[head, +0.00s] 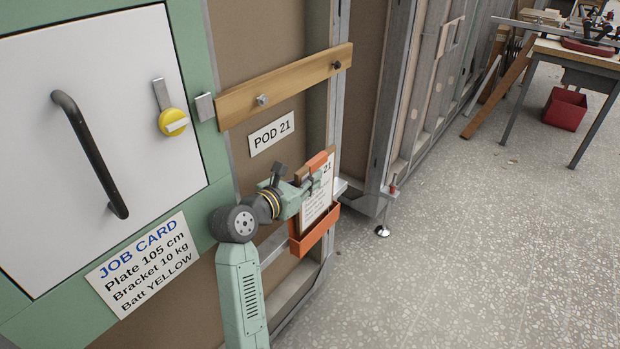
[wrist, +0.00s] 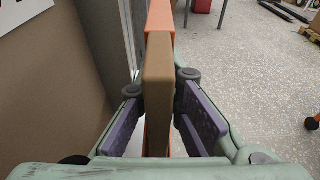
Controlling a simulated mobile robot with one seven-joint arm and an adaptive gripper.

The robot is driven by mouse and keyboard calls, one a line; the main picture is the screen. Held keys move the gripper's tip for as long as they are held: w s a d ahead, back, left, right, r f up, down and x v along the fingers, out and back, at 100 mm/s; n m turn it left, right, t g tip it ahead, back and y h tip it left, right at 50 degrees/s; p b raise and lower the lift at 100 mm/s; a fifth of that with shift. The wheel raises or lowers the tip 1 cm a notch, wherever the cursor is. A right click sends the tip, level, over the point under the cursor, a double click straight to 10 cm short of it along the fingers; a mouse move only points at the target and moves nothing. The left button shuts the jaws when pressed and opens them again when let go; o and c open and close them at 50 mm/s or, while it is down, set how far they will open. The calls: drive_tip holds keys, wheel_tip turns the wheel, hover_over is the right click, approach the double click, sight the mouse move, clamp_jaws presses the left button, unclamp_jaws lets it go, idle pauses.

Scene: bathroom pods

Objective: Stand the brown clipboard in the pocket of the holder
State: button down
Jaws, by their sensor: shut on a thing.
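The brown clipboard (head: 317,207) is upright, with a white printed sheet on its face. Its lower edge is hidden behind the front wall of the orange holder (head: 318,232), so it appears to be in the pocket. I cannot tell whether it touches the pocket floor. My gripper (head: 313,184) is shut on the clipboard's near side.
A wooden rail (head: 285,88) and a POD 21 label (head: 271,134) are above the holder on the wall. A white door with a dark handle (head: 90,155) is at left.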

sight(309, 198)
drive_tip(key=shift+f+b, duration=1.75)
drive_tip(key=shift+f, duration=1.05)
drive_tip(key=c, duration=1.7)
unclamp_jaws()
drive_tip(key=shift+o, duration=0.2)
